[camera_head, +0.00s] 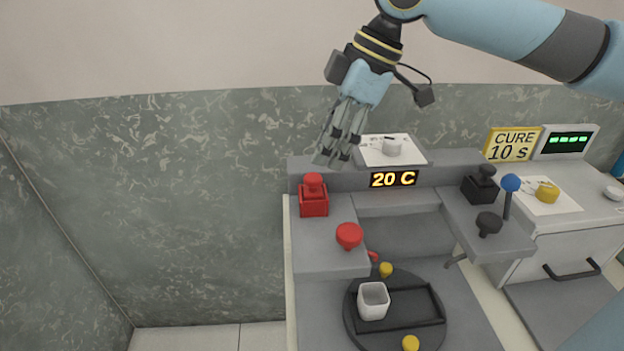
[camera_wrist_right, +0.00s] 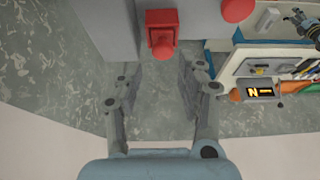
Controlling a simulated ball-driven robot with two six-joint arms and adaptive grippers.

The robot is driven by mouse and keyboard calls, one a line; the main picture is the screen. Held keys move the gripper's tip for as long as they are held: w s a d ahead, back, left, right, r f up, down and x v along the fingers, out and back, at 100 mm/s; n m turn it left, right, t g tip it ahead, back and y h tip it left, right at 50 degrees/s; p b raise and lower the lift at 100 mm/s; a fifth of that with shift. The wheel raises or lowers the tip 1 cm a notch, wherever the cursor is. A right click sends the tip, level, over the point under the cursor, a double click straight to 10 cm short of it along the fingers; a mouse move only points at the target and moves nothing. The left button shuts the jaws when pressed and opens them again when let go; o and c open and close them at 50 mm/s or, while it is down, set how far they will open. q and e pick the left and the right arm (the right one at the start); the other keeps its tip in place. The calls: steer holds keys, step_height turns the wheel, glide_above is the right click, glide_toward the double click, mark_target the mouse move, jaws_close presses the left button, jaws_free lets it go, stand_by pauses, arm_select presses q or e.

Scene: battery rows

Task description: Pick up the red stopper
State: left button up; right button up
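A red stopper with a round knob on a square block (camera_head: 313,197) stands on the left grey ledge. A red mushroom-shaped knob (camera_head: 349,235) sits nearer the front of the same ledge; I cannot tell for sure which of the two the task means. My right gripper (camera_head: 331,150) hangs above and behind the ledge, fingers pointing down, open and empty. In the right wrist view the red block with its knob (camera_wrist_right: 162,32) lies beyond the open fingers (camera_wrist_right: 155,78), apart from them. The red mushroom knob (camera_wrist_right: 237,10) shows at the top edge. My left gripper is not in view.
A round dark tray (camera_head: 350,322) holds a white cup (camera_head: 373,301) and yellow knobs. A black block with a knob (camera_head: 481,185), a black knob (camera_head: 488,223) and a blue ball on a stem (camera_head: 511,183) stand on the right ledge. A "20 C" display (camera_head: 394,179) sits between.

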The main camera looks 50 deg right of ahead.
mark_target(314, 177)
steer(key=shift+p+x, duration=0.3)
steer(key=shift+x, duration=2.35)
steer(key=shift+s+a, duration=0.1)
steer(key=shift+s, duration=0.05)
jaws_close()
